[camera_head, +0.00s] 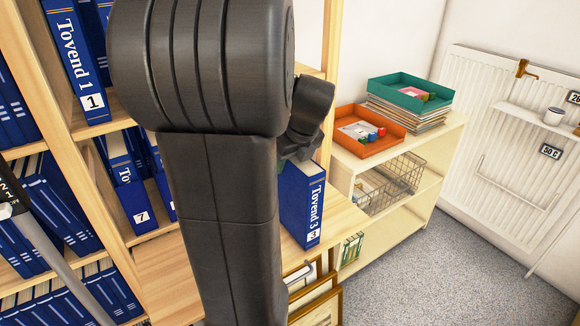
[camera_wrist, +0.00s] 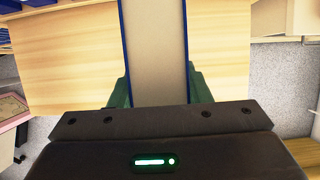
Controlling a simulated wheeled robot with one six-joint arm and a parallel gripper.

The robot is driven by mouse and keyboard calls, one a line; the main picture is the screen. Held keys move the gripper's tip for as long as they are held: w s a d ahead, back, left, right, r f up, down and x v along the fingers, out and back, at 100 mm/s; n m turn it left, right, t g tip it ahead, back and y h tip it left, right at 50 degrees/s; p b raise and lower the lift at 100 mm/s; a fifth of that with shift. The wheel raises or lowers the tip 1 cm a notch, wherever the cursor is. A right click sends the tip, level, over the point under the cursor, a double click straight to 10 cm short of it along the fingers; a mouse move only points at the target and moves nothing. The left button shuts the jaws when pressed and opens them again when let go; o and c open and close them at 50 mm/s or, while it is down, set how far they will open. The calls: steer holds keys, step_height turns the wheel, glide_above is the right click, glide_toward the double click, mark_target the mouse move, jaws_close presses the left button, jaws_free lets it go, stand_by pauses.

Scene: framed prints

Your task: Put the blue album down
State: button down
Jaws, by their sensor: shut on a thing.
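The blue album (camera_head: 303,208), labelled "Tovend 3", stands upright over the light wooden top (camera_head: 345,217), partly behind my arm. My gripper (camera_head: 298,156) is shut on its upper end, and my arm hides much of the grip in the head view. In the wrist view, the album's pale page block (camera_wrist: 154,45) between blue covers runs between the two green fingers of my gripper (camera_wrist: 157,92). I cannot tell whether its lower edge touches the wood.
Shelves of blue albums (camera_head: 80,65) stand at the left. A low shelf at the right holds an orange tray (camera_head: 370,146), a teal tray (camera_head: 425,105) and a wire basket (camera_head: 400,182). Framed prints (camera_head: 318,305) lean below the wooden top. Bare wood lies beside the album.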

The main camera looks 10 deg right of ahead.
steer(key=shift+f, duration=0.6)
steer(key=c, duration=0.8)
jaws_free()
steer(key=shift+o, duration=0.2)
steer(key=p+v, duration=0.1)
steer(key=v, duration=1.1)
steer(key=shift+w+p, duration=0.1)
steer(key=shift+p, duration=0.2)
